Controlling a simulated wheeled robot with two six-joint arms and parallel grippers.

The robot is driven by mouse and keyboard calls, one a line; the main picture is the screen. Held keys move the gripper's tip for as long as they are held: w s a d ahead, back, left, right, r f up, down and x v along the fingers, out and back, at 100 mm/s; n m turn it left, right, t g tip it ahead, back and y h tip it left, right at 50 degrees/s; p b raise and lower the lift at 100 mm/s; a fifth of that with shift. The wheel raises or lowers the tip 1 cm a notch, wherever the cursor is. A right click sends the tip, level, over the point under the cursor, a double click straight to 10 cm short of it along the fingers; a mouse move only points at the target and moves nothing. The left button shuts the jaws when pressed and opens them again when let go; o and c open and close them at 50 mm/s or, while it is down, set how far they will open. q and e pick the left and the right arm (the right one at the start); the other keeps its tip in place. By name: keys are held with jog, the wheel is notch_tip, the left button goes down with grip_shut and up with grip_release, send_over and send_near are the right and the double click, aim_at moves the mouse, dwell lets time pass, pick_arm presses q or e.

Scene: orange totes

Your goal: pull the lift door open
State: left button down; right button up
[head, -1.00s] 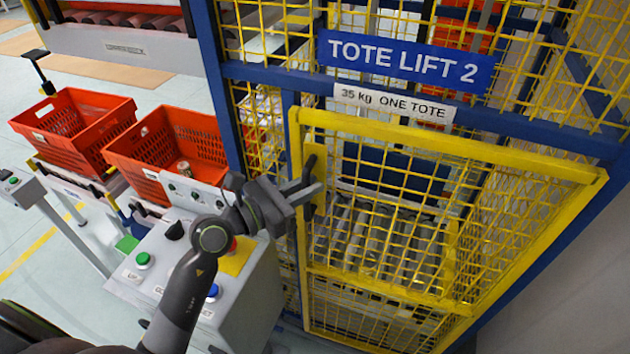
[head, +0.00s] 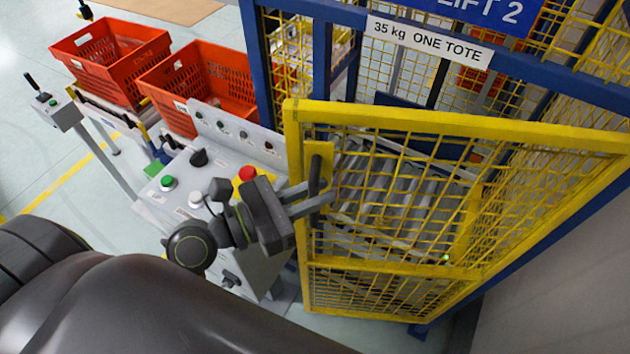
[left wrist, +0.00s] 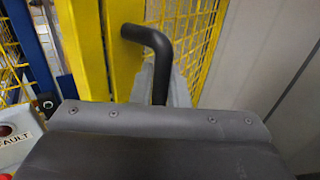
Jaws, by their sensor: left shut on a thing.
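The lift door is a yellow frame with yellow mesh (head: 400,118). It stands ajar, its handle side swung out from the blue lift frame (head: 345,25). A black bar handle (head: 315,174) is fixed to a yellow plate on the door's left edge. My left gripper (head: 318,202) is shut on the handle. In the left wrist view, the handle (left wrist: 152,45) bends down between the fingers, and the gripper body hides its lower end. My right gripper is not in view.
A grey control console (head: 215,175) with buttons stands close to the left of the door. Orange totes (head: 112,58) sit on a conveyor behind it. Rollers (head: 385,195) show through the mesh. A grey wall (head: 560,270) is at the right.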

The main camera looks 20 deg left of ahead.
pick_arm(q)
jog(key=shift+w, duration=0.1)
jog(key=c, duration=1.5)
grip_release()
jog(key=shift+a, duration=0.1)
jog(key=shift+s+a, duration=0.15)
jog(key=shift+s, duration=0.15)
jog(key=p+v, duration=0.1)
jog(key=v, duration=1)
jog(key=shift+s, duration=0.2)
